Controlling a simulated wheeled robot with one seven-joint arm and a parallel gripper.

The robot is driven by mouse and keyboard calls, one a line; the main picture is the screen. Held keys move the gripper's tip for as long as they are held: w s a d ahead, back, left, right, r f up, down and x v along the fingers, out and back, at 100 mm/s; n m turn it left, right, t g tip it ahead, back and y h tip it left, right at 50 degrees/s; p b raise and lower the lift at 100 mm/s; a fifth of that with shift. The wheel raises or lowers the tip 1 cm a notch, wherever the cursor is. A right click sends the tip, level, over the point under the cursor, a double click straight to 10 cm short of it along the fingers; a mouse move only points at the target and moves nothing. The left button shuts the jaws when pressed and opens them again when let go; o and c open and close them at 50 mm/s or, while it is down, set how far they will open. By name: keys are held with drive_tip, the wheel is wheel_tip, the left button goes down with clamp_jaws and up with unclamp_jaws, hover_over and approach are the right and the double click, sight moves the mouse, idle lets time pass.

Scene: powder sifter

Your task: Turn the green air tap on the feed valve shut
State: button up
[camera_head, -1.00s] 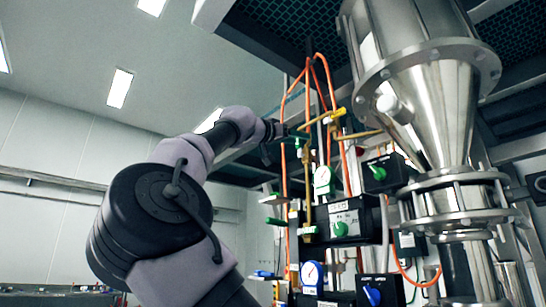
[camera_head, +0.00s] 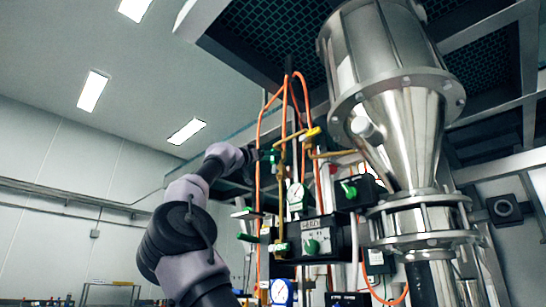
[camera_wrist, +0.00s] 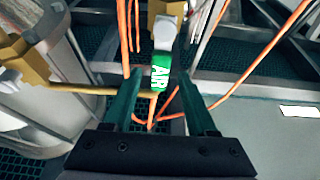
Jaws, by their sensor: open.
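The green air tap handle (camera_wrist: 160,74), marked "AIR" in white, shows in the wrist view just beyond my gripper. It hangs from a pale fitting on a brass-coloured body at the top. My gripper (camera_wrist: 163,100) is open, with one dark green finger on each side of the handle's line. I cannot tell whether the handle is within the fingers' reach, and no contact shows. In the head view my gripper (camera_head: 268,156) is at the upper left of the valve panel, beside the yellow pipework. The tap is hard to make out there.
Orange hoses (camera_head: 258,150) run close around my gripper. A yellow pipe (camera_wrist: 90,90) crosses behind the fingers in the wrist view. Open room lies left.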

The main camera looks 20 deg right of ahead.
drive_tip(key=shift+x, duration=1.1)
clamp_jaws()
idle(0.7)
